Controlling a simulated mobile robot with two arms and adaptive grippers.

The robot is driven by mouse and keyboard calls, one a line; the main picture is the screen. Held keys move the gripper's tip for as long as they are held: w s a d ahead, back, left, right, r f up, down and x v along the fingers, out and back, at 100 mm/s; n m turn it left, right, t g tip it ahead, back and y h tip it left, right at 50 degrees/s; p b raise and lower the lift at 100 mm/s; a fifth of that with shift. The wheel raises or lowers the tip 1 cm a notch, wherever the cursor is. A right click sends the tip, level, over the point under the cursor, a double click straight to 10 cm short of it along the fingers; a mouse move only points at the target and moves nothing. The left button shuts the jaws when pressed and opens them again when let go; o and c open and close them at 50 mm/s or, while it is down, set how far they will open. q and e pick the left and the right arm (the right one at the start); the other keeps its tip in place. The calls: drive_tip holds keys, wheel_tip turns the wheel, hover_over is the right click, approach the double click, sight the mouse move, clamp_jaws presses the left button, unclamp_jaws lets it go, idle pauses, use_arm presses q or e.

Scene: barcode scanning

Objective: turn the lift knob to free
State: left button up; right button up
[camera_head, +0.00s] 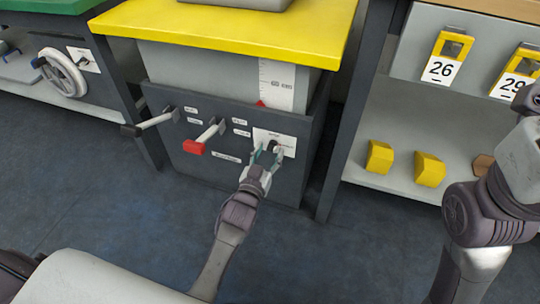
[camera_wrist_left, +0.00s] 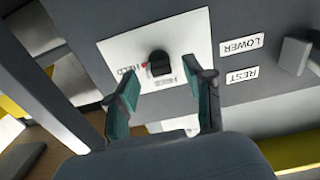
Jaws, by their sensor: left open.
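The black lift knob (camera_head: 272,146) sits on a white plate (camera_head: 286,136) on the dark front panel below the yellow top. In the left wrist view the knob (camera_wrist_left: 160,63) shows close, with a small red mark and a label that seems to read HELD beside it; another label is partly covered by a finger. My left gripper (camera_head: 268,156) is open in front of the plate. In the left wrist view its fingers (camera_wrist_left: 168,88) are spread on either side below the knob, and I see no clear contact. My right arm shows at the right edge, but no right fingers are visible.
A red-ended lever (camera_head: 204,138) and a black-ended lever (camera_head: 150,124) stick out left of the knob. A grey shelf post (camera_head: 350,130) stands to the right, then yellow blocks (camera_head: 380,157) on a shelf. A handwheel (camera_head: 62,72) is at far left. The floor in front is clear.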

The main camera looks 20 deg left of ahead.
use_arm(q)
drive_tip(key=shift+w, duration=0.6)
clamp_jaws()
